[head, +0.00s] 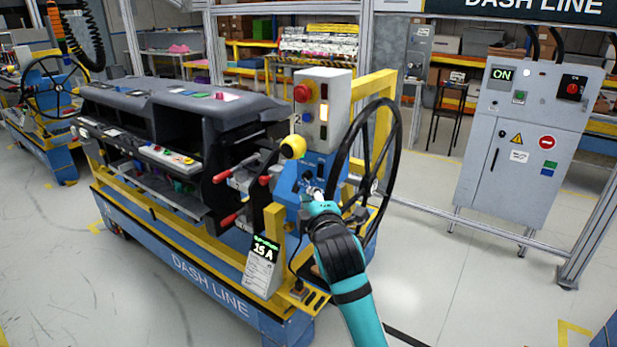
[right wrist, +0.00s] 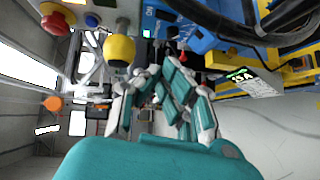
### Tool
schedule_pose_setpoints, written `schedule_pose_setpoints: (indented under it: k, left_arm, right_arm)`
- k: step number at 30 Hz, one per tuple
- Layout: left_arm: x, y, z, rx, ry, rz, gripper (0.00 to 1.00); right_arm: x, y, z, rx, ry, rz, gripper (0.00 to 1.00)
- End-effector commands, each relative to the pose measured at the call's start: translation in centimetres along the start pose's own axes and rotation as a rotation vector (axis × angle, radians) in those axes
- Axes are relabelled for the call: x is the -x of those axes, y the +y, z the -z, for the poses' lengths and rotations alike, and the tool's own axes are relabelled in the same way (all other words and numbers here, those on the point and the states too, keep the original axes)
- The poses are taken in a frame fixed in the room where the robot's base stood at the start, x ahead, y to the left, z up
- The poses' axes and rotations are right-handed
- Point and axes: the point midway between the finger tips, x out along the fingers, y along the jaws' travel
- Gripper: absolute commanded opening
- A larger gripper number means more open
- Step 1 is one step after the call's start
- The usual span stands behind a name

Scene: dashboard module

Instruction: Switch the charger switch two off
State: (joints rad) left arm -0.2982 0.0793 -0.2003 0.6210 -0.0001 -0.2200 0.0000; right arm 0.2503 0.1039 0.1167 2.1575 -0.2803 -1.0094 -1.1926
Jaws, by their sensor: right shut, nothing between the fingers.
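A blue box (head: 292,176) on the cart's right end, under the grey button box, faces my right gripper (head: 316,194). In the right wrist view the blue box (right wrist: 190,38) shows at the top with white lettering and a small green light (right wrist: 147,33). My right gripper (right wrist: 162,72) is shut and empty, its fingertips close in front of the blue box; I cannot tell if they touch it. The switches on it are small and partly hidden by the fingers, so their positions are unclear. A sign reading 15 A (head: 265,252) hangs below. My left gripper is not in view.
A yellow ball knob (head: 293,146) stands close to the gripper's left, with red-tipped levers (head: 222,177) beyond. A black steering wheel (head: 380,160) rises close on its right. The grey button box (head: 322,100) is above. A grey ON cabinet (head: 528,140) stands back right.

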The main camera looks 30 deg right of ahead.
Motion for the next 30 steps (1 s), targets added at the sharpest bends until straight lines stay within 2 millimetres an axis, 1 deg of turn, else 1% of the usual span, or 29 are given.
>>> schedule_pose_setpoints:
  k: [5,8,18,20,21,24,30]
  left_arm:
    - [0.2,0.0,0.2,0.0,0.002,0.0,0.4]
    - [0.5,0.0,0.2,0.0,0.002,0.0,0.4]
    - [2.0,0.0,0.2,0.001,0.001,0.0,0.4]
    - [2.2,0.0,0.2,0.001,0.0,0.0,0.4]
    - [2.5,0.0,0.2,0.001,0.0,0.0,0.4]
    - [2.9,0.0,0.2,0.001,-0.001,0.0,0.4]
    - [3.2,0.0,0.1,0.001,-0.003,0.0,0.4]
  right_arm:
    - [-0.8,0.0,0.0,0.0,0.0,0.001,0.0]
    - [-2.1,0.1,0.1,-0.001,0.001,0.002,0.0]
    - [-9.3,0.2,0.1,-0.002,0.0,0.003,0.0]
    - [-10.4,0.1,0.1,-0.002,0.001,0.003,0.0]
    - [-10.8,0.2,-0.6,-0.001,-0.001,0.003,0.0]
    - [-11.7,0.1,-1.6,-0.001,0.0,0.002,0.0]
    - [-12.8,-0.1,-2.7,-0.001,0.001,0.002,0.0]
